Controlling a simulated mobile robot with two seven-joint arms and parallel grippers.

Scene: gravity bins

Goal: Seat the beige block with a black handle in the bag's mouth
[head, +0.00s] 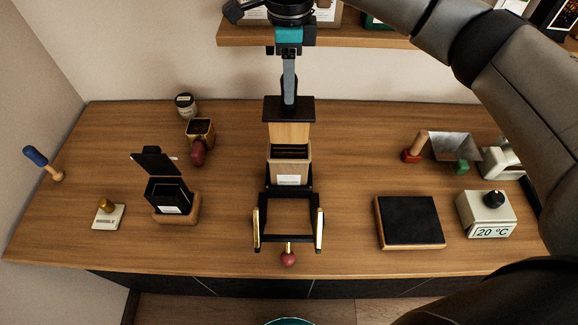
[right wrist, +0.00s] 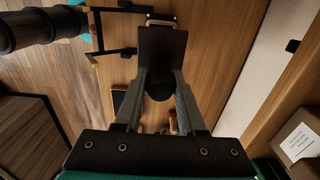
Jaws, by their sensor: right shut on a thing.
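My right gripper (head: 289,95) comes down from the top of the head view and is shut on the black handle of the beige block. The block (head: 289,133) hangs upright under its wide black top plate (head: 289,108). In the right wrist view the fingers (right wrist: 162,85) close around the handle, with the black plate (right wrist: 163,48) beyond them. The bag (head: 288,174), light brown with a white label, stands open below the block. Its dark mouth shows in front of the block's lower end. I cannot tell whether that end is inside the mouth. My left gripper is not in view.
A black frame with brass side bars (head: 289,222) and a red knob stands in front of the bag. A black-topped pad (head: 409,221) and a temperature box (head: 486,214) are at right. A black container in a wooden holder (head: 172,197) is at left. A shelf (head: 350,38) runs behind.

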